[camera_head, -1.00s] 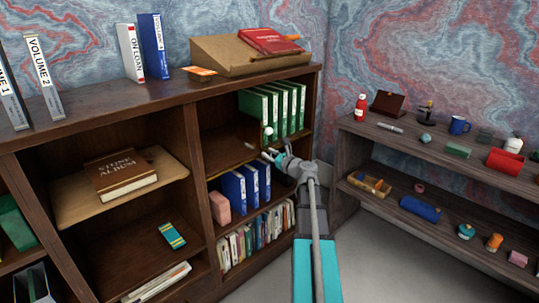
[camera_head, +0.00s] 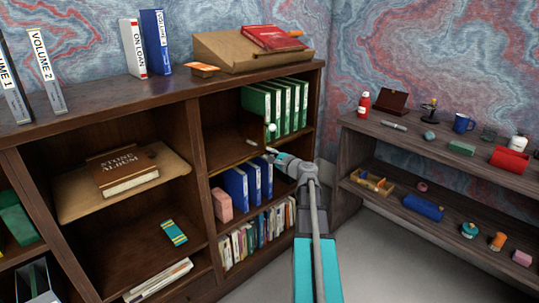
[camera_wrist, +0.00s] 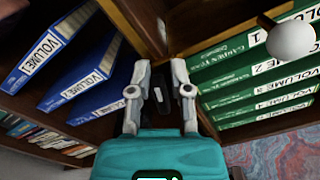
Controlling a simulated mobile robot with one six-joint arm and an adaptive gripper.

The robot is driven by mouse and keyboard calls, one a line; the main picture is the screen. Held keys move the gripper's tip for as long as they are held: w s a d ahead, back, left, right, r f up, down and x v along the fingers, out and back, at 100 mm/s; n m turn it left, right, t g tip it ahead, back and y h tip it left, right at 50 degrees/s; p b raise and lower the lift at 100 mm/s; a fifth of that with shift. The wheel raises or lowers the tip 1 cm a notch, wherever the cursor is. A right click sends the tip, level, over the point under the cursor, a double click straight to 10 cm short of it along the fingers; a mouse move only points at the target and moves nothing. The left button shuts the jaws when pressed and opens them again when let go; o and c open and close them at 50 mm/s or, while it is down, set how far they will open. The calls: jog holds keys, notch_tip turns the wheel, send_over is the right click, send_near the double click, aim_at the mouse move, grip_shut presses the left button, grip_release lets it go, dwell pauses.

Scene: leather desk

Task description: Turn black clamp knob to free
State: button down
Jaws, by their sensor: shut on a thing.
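My gripper (camera_wrist: 161,68) reaches in at the shelf edge in the wrist view, its two grey fingers on either side of a small dark piece (camera_wrist: 157,93). This piece appears to be the black clamp knob; its outline and angle are hard to make out. The fingers are closed on it. In the head view my gripper (camera_head: 271,153) is at the right-hand bay of the bookcase, just below a white ball (camera_head: 271,127). The knob is too small to tell there. The white ball on a dark rod also shows in the wrist view (camera_wrist: 291,39).
Green volumes (camera_head: 287,104) stand above my gripper and blue volumes (camera_head: 248,183) below it, both close by. A pink block (camera_head: 222,205) is beside the blue volumes. The wooden shelf edges are near the fingers. A second shelf unit (camera_head: 430,147) stands to the right.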

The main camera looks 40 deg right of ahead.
jog(key=n, duration=0.3)
jog(key=f+n, duration=0.1)
jog(key=n, duration=0.1)
jog(key=shift+w+n+b, duration=0.1)
jog(key=shift+n+b, duration=0.25)
jog(key=shift+n, duration=0.05)
jog(key=c, duration=0.7)
grip_release()
jog(key=shift+o, duration=0.2)
jog(key=s, duration=1.2)
jog(key=shift+d, duration=0.4)
